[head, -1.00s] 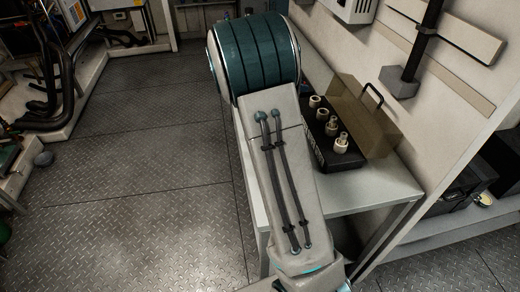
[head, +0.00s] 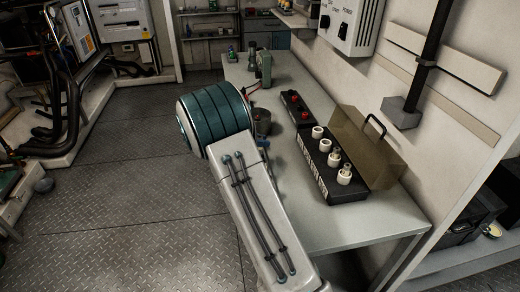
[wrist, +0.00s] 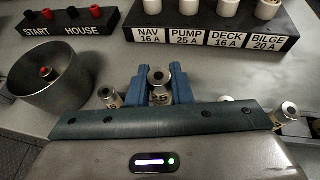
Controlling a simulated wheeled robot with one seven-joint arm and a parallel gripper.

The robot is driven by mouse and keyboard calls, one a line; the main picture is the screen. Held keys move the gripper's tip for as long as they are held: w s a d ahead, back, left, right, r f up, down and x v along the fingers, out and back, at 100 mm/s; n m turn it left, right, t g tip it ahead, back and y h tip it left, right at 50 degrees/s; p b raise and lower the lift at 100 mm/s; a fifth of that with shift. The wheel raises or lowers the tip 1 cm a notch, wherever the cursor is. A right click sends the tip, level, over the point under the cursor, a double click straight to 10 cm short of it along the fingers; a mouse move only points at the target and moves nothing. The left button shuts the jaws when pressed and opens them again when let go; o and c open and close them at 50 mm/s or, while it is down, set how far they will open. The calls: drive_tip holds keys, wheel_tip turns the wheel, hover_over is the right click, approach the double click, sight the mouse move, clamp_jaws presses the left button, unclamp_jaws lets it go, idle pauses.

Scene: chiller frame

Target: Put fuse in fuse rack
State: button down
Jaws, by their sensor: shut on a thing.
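In the wrist view, my gripper (wrist: 158,92) has its blue fingers shut on a fuse (wrist: 158,79), a metal-capped cylinder with a tan label partly reading 25. The fuse rack (wrist: 205,39) is ahead, with labels NAV 16 A, PUMP 25 A, DECK 16 A and BILGE 20 A. The held fuse is apart from the rack, on the near side of it. In the head view, the rack (head: 350,195) is a black block with a row of white holders. The holder nearest the camera (head: 344,176) has a metal-topped piece in it. My arm mostly hides my gripper there.
Other metal-capped fuses (wrist: 110,97) (wrist: 285,114) show beside my gripper, partly hidden. A grey pot (wrist: 49,82) with a red-topped piece inside stands at left. A START/HOUSE block (wrist: 70,24) is behind it. The rack's raised translucent cover (head: 378,150) stands along the wall side.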

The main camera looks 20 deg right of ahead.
drive_tip(key=shift+f, duration=1.9)
drive_tip(key=shift+f, duration=0.2)
drive_tip(key=c, duration=1.3)
unclamp_jaws()
